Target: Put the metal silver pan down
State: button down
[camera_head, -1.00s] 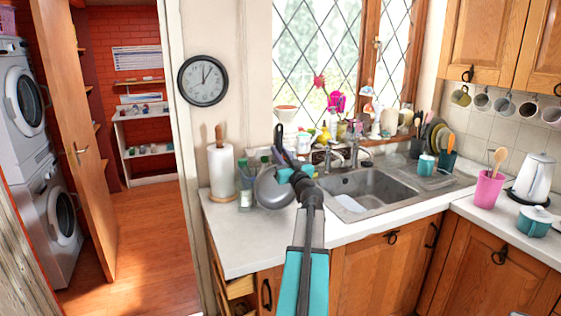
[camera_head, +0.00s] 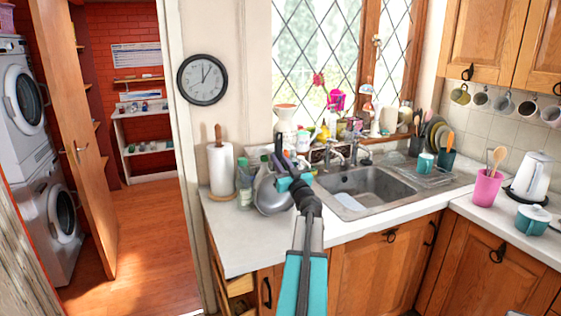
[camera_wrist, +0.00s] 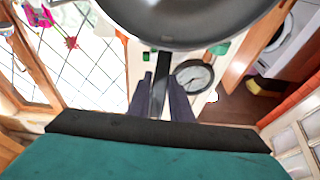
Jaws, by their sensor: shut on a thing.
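The silver metal pan (camera_head: 268,194) is in my gripper (camera_head: 288,172), over the counter left of the sink in the head view. The pan's round body hangs to the left of the gripper, tilted. In the wrist view the pan (camera_wrist: 190,22) fills the top, and its dark handle runs down between the two fingers of my gripper (camera_wrist: 160,88), which are shut on it. I cannot tell whether the pan's lower edge touches the counter (camera_head: 240,240).
A paper towel roll (camera_head: 221,170) and bottles (camera_head: 244,186) stand close left of the pan. The sink (camera_head: 365,190) is to the right. Plants and bottles line the windowsill behind. The counter in front of the pan is clear.

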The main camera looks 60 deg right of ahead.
jog(key=c, duration=1.6)
grip_release()
jog(key=shift+f, duration=0.1)
jog(key=shift+r+p, duration=0.3)
jog(key=shift+p, duration=0.05)
jog(key=shift+b+v, duration=2.2)
jog(key=shift+v, duration=3.85)
jog(key=shift+o, duration=0.3)
jog(key=shift+f, duration=0.1)
